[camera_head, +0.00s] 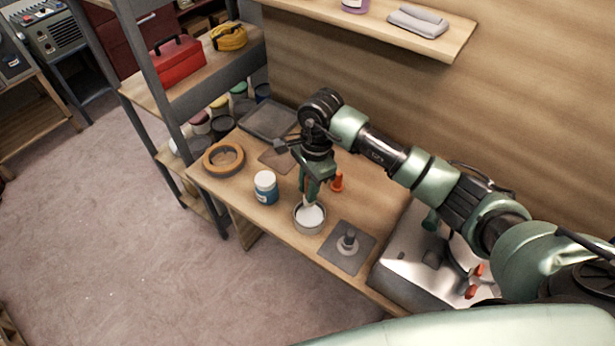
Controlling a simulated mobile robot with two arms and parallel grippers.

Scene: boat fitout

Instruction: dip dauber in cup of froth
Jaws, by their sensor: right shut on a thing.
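The cup of froth (309,218) is a small grey round cup with white froth inside, near the front edge of the wooden bench. My right gripper (313,191) points down right above the cup and is shut on the dauber, which is mostly hidden by the jaws. A pale end shows below the fingers at the cup's mouth. I cannot tell whether it touches the froth. My left gripper is not in view.
A white and blue jar (265,187) stands left of the cup, and an orange cone-shaped piece (337,182) close behind my gripper. A grey plate with a fitting (347,243) lies to the right. A tape roll (223,160) and dark tray (268,121) lie farther left.

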